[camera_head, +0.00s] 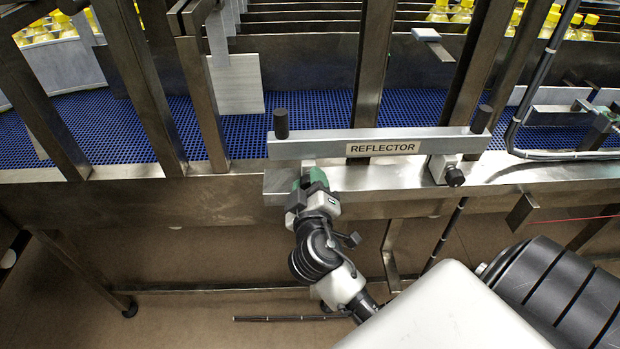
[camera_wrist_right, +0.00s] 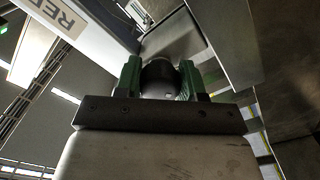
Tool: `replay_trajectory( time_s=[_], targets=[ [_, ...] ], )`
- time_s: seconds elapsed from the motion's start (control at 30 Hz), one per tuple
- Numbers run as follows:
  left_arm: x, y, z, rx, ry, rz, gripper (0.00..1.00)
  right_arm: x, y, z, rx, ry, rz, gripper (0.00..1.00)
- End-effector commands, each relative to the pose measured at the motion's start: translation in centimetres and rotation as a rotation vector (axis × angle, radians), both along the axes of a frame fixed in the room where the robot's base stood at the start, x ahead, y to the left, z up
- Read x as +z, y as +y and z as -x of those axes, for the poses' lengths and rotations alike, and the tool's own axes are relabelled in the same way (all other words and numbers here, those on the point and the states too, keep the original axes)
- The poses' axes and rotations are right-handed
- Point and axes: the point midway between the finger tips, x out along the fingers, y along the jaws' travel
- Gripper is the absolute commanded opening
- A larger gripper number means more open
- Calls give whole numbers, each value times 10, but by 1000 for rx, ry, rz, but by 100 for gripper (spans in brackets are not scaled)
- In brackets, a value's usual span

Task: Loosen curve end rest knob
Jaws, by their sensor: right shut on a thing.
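A dark round knob (camera_wrist_right: 160,78) sits between the green fingers of my right gripper (camera_wrist_right: 160,82) in the right wrist view, and the fingers are shut on it. In the head view my right gripper (camera_head: 311,179) is at the left end of the reflector bar (camera_head: 330,148), just below it, and hides this knob. A second black knob (camera_head: 455,177) shows on the bracket at the bar's right end, clear of the gripper. My left gripper is out of view.
Black upright posts (camera_head: 281,124) stand at both ends of the bar. Behind it runs a blue mesh conveyor (camera_head: 270,110) with steel uprights and rails. Yellow-capped bottles (camera_head: 460,12) stand farther back. The metal conveyor frame (camera_head: 220,200) lies close to my gripper. Brown floor shows below.

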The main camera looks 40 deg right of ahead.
Motion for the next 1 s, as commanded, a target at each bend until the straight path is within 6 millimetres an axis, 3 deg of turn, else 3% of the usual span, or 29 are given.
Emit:
replay_trajectory(
  time_s=[1.0],
  targets=[
    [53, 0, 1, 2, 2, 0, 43, 5, -1, -1, -2, 452, 750, 16]
  ],
)
